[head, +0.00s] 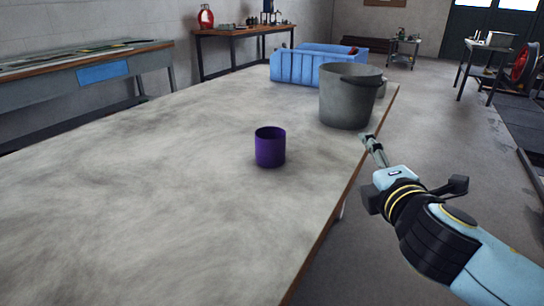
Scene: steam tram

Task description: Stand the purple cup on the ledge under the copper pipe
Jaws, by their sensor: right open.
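The purple cup (270,150) stands upright on the grey table (150,190), left of the metal bucket and apart from it. My right gripper (371,140) is open and empty near the table's right edge, to the right of the cup and just in front of the bucket. It does not touch the cup. My left gripper is not in the head view. I cannot make out a copper pipe or a ledge under one in this view.
A grey bucket (346,98) stands near the table's right edge. A blue crate (300,70) is behind it at the far end. The table's left and front areas are clear. Side benches (240,32) and a small trolley (403,45) stand further back.

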